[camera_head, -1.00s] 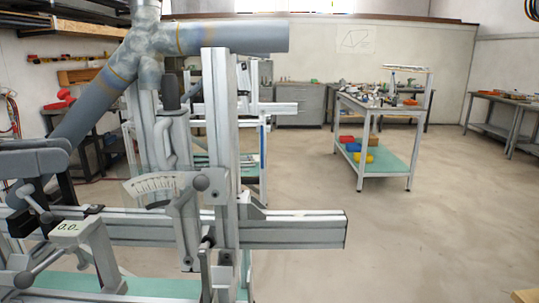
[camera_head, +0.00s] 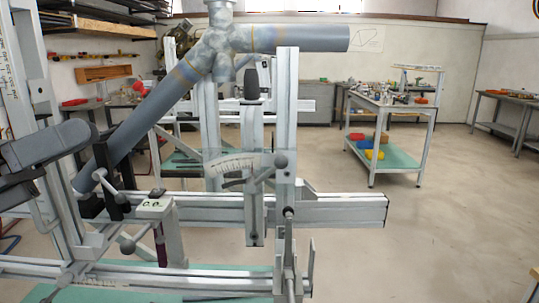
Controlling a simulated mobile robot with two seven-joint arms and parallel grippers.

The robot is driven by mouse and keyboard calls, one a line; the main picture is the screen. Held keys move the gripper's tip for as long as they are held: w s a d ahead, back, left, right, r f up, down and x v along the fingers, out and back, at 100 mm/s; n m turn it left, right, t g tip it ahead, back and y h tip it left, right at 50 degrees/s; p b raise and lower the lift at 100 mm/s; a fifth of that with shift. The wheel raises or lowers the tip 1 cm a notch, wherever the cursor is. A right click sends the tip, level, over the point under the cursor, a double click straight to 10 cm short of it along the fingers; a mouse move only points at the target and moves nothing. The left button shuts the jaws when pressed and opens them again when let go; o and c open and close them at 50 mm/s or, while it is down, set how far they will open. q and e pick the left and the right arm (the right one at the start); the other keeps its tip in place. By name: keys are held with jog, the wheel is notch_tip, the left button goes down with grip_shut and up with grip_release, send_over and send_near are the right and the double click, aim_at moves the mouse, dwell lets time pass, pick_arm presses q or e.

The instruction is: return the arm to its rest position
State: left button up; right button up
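My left arm comes in from the left edge as a dark grey rounded link, with my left gripper (camera_head: 22,185) dark below it. It is beside the left part of the frame jig (camera_head: 330,209). Its fingertips are not clear, so I cannot tell whether it is open or shut. My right gripper is not in view. The grey tube frame (camera_head: 150,110) is on the jig, one tube sloping down to the left and one reaching right from the mottled joint.
The jig carries a curved scale (camera_head: 235,165), a small display reading about 0.0 (camera_head: 154,205), and several clamp levers close to my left arm. A trolley (camera_head: 400,180) with red, blue and yellow bins stands behind right. The floor (camera_head: 450,235) at right is clear.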

pick_arm(q)
jog(key=w+a+f+n+t+y, duration=0.3)
jog(key=f+n+t+y, duration=0.45)
jog(key=n, duration=0.75)
jog(key=w+a+f+n+t+y, duration=0.25)
jog(key=n+t+y, duration=0.25)
jog(key=n+y, duration=0.75)
notch_tip(320, 180, down, 14)
jog(key=s+a+n+g+y, duration=0.1)
jog(key=s+n+g+y, duration=0.1)
jog(key=n+g, duration=0.75)
jog(key=s+d+f+n+g+h, duration=0.2)
jog(key=s+d+f+g, duration=0.35)
jog(key=s+f, duration=0.4)
jog(key=s+d+f+n+g+h, duration=0.25)
jog(key=s+d+f+g, duration=0.3)
jog(key=s+f, duration=0.35)
jog(key=w+d+f+t+h+p, duration=0.1)
jog(key=w+d+f+t+p, duration=0.1)
jog(key=w+f+t, duration=0.5)
jog(key=shift+w+d+f+h, duration=0.35)
jog(key=shift+d+f, duration=0.25)
jog(key=shift+d, duration=0.2)
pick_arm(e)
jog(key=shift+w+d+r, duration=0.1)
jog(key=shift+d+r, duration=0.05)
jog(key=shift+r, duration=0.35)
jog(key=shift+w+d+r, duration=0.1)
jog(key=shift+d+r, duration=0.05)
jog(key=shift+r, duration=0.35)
